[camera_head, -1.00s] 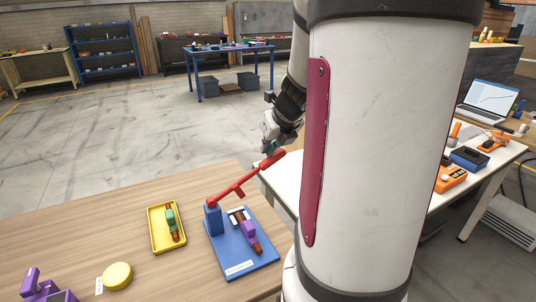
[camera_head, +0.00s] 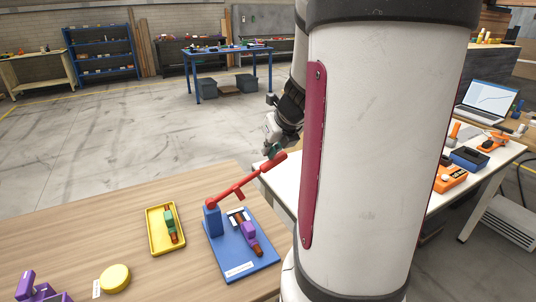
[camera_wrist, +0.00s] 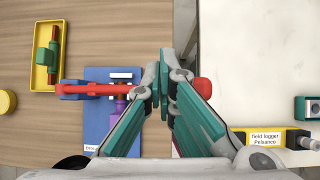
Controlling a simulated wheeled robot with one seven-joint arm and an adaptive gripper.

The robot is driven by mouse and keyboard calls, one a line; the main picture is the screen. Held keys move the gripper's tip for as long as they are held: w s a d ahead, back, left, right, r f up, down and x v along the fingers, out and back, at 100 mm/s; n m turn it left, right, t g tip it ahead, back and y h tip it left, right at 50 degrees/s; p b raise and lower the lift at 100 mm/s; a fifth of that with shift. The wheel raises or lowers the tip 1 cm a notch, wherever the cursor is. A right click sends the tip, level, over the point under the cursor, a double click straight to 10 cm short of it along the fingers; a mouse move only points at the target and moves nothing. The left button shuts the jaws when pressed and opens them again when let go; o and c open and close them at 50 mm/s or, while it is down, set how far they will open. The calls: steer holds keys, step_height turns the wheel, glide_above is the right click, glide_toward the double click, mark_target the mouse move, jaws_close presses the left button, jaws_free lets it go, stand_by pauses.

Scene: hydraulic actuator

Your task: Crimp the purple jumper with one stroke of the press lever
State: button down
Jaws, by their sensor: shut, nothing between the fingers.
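The press has a blue base (camera_head: 228,258), a blue post (camera_head: 212,219) and a red lever (camera_head: 235,189), which slants up to the right to a thick red grip. The purple jumper (camera_head: 247,230), with brown ends, lies on the base under the lever; the wrist view shows it partly below the lever (camera_wrist: 98,89). My gripper (camera_head: 273,150) is at the grip end of the lever, above it and seemingly touching. In the wrist view my gripper (camera_wrist: 164,84) has its teal fingers together and empty over the lever, whose red grip shows to their right.
A yellow tray (camera_head: 155,235) with a green part (camera_head: 170,218) stands left of the press. A yellow round (camera_head: 116,277) and a purple fixture (camera_head: 28,284) are at the near left. A white table (camera_wrist: 252,60) adjoins at right.

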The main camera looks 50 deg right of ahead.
mark_target(276, 157)
steer(key=shift+s+d+f+b, duration=0.15)
steer(key=shift+d+f+b, duration=0.15)
steer(key=shift+f+b, duration=0.3)
steer(key=shift+s+d+f+b, duration=0.15)
steer(key=shift+d+f+b, duration=0.15)
steer(key=shift+f+b, duration=0.3)
steer(key=shift+s+d+f+b, duration=0.15)
steer(key=shift+d+f+b, duration=0.15)
steer(key=shift+f+b, duration=0.25)
stand_by(2.2)
stand_by(0.5)
steer(key=shift+w+a+r+p, duration=0.25)
steer(key=shift+a+r+p, duration=0.3)
steer(key=shift+r+p, duration=0.8)
steer(key=shift+w+a+r+p, duration=0.3)
steer(key=shift+a+r+p, duration=0.45)
steer(key=shift+p, duration=0.85)
steer(key=shift+w+a+r+p, duration=0.25)
steer(key=shift+a+r+p, duration=0.15)
steer(key=shift+r+p, duration=1)
steer(key=shift+f, duration=0.15)
steer(key=r+p, duration=0.1)
steer(key=p, duration=0.1)
steer(key=a+r+p, duration=0.1)
steer(key=r+p, duration=0.1)
steer(key=w+a+r+p, duration=0.1)
steer(key=p, duration=0.1)
steer(key=shift+a+r+p, duration=0.1)
steer(key=shift+r+p, duration=0.15)
steer(key=shift+p, duration=0.1)
